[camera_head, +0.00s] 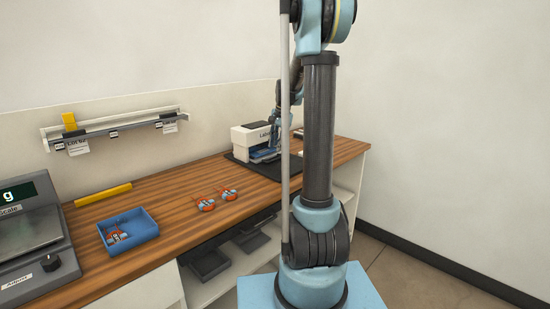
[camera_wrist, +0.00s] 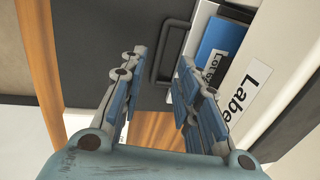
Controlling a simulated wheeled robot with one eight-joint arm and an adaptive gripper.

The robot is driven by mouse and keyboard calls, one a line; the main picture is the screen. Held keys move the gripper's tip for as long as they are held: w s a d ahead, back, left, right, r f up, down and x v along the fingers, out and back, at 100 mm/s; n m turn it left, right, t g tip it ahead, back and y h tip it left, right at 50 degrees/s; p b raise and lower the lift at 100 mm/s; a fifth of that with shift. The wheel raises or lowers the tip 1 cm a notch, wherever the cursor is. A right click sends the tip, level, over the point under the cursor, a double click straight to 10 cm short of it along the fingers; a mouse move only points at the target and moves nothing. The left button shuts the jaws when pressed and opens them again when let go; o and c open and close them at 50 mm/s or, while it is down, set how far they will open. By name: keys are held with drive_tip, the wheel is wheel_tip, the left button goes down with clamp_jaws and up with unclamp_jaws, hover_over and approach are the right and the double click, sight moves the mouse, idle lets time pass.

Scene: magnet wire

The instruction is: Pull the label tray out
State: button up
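The label printer (camera_head: 248,138) is a white box on a dark mat at the far end of the counter, and its white body with a "Labe…" sticker (camera_wrist: 250,92) fills the right of the wrist view. A dark loop handle (camera_wrist: 157,55) shows beside it, next to a blue piece with a white printed tag (camera_wrist: 216,45); I take these to be the label tray. My gripper (camera_wrist: 158,66) is open, its two blue-padded fingers apart with the handle beyond and between their tips. Contact cannot be told. In the head view my gripper (camera_head: 266,147) is at the printer's front, small and partly hidden.
A blue bin (camera_head: 140,243) with small parts, a yellow bar (camera_head: 103,194), a scale (camera_head: 30,235) and two orange-and-grey parts (camera_head: 207,204) are on the wooden counter (camera_head: 175,207). A rail (camera_head: 110,128) with tags hangs on the back panel. Dark trays sit on shelves below.

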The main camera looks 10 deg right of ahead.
sight(275, 160)
drive_tip(key=f, duration=0.4)
drive_tip(key=w+f, duration=0.1)
drive_tip(key=f, duration=0.1)
drive_tip(key=shift+a+f, duration=0.2)
drive_tip(key=shift+a, duration=0.2)
clamp_jaws()
